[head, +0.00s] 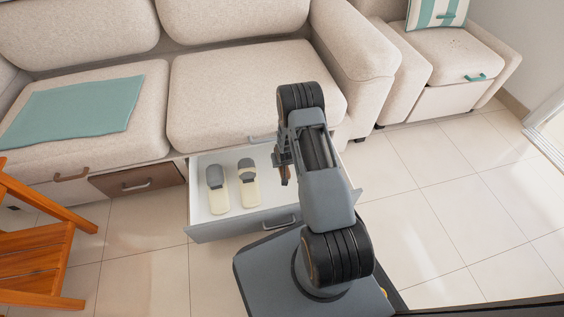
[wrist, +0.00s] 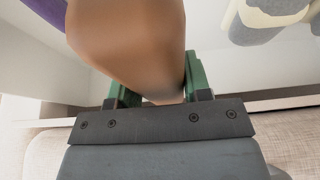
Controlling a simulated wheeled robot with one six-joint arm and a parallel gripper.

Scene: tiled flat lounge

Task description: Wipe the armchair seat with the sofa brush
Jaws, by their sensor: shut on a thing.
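My gripper (head: 284,160) is over the right part of an open drawer under the sofa. In the wrist view its green fingers (wrist: 150,95) are shut on a brown, smooth, rounded piece (wrist: 130,45), seemingly the sofa brush's handle. A small brown part of it (head: 285,176) shows below the gripper in the head view; the rest is hidden, and I cannot see bristles. The armchair seat (head: 435,60), beige with a few small dark specks, is at the upper right, well away from my gripper.
The white drawer (head: 215,225) also holds two grey-and-cream items (head: 217,185) (head: 249,185). A striped cushion (head: 437,14) rests on the armchair. The sofa arm (head: 355,50) stands between drawer and armchair. A wooden chair (head: 35,250) is at left. Tiled floor at right is clear.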

